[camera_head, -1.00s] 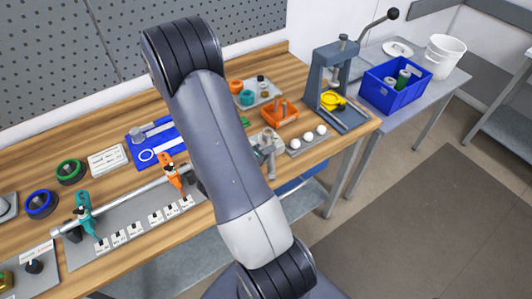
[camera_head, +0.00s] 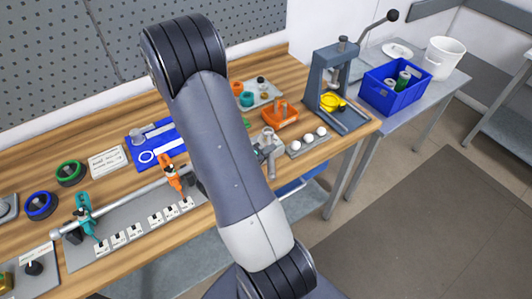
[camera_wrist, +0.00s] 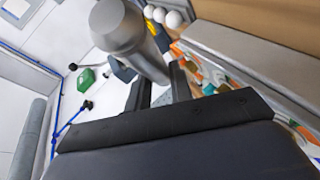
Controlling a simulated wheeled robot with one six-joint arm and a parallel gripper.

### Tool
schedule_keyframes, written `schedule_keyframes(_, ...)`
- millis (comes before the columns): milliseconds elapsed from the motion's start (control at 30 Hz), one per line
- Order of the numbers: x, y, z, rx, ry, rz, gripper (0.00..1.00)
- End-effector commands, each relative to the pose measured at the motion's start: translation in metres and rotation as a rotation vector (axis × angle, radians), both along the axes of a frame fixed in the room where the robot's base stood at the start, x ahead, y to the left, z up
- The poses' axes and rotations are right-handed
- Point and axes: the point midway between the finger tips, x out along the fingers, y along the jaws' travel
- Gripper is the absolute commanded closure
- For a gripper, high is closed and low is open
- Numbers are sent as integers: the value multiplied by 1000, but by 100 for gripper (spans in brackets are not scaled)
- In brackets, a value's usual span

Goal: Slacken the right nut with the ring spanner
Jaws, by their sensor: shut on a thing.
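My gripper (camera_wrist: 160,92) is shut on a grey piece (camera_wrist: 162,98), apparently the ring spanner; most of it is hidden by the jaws. A thick, light grey cylinder (camera_wrist: 130,35) stands close beyond the jaws in the wrist view. I cannot tell whether the spanner touches it. In the head view my arm hides the gripper, and a grey metal post (camera_head: 270,148) shows just right of the arm. A long metal shaft (camera_head: 130,194) carries a teal clamp (camera_head: 84,212) and an orange clamp (camera_head: 172,177); its right part is behind my arm. I cannot make out the right nut.
A row of white balls (camera_head: 309,139) sits right of the arm. An orange tray (camera_head: 281,116), an arbor press (camera_head: 335,85) and a blue mat (camera_head: 150,145) are on the bench. A blue crate (camera_head: 395,90) is on the side table. The floor at right is clear.

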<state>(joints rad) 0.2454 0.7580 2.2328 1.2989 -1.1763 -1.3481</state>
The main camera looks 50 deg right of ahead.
Motion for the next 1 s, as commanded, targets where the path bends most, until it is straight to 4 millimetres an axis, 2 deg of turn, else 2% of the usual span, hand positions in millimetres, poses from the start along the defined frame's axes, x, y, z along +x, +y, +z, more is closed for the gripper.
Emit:
schedule_keyframes(433,0,0,4,-1,-1,0,100)
schedule_keyframes(1000,0,0,32,0,0,1,100)
